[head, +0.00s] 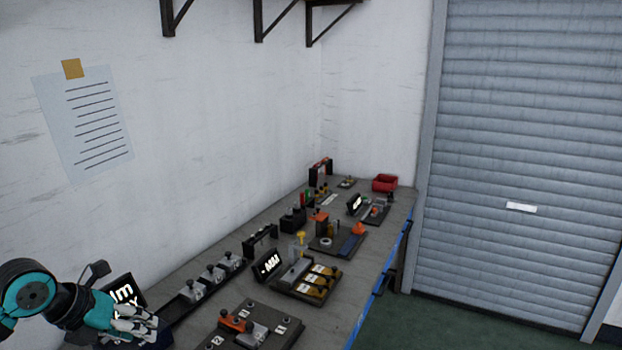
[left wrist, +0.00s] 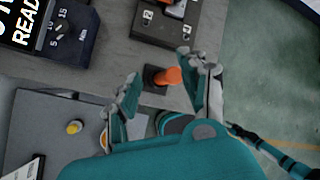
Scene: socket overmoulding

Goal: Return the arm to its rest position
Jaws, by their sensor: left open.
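My left arm comes in from the lower left of the head view, and its teal and grey left gripper (head: 137,325) is over the near end of the workbench (head: 345,287). In the left wrist view the left gripper (left wrist: 168,90) has its two fingers spread, with nothing held between them. An orange knob (left wrist: 167,76) on a small dark base shows between the fingertips; I cannot tell its exact distance from them. My right gripper is in neither view.
A lit display box (left wrist: 25,25) with a dial stands close to the left gripper. A dark fixture plate (head: 245,333) with an orange-handled clamp (head: 235,323) lies to the right. Several fixtures and a red bin (head: 384,183) stand farther along the bench. Open floor (left wrist: 262,85) lies beyond its edge.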

